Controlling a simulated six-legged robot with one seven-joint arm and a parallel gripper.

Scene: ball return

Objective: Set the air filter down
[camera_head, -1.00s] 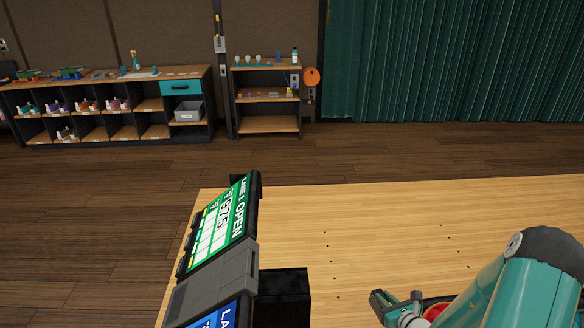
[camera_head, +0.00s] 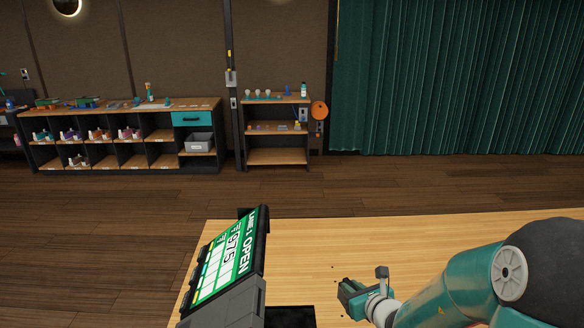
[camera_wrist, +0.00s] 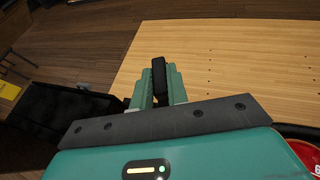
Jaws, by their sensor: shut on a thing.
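My gripper (camera_head: 353,292) is over the pale wooden lane at the lower right of the head view, to the right of the lane console. In the wrist view, my gripper (camera_wrist: 158,88) is shut, its teal fingers on both sides of a small dark block. I take this block to be the air filter (camera_wrist: 158,74); its top end shows between the fingers and its lower part is hidden. In the head view I cannot make it out clearly. It appears to be above the lane, but its height is unclear.
The lane console (camera_head: 230,262) with its green screen stands at the lane's left edge. The pale lane (camera_head: 400,240) is bare ahead. A small shelf unit (camera_head: 276,158) and a long cubby bench (camera_head: 120,135) stand by the far wall. A green curtain (camera_head: 450,90) hangs at right.

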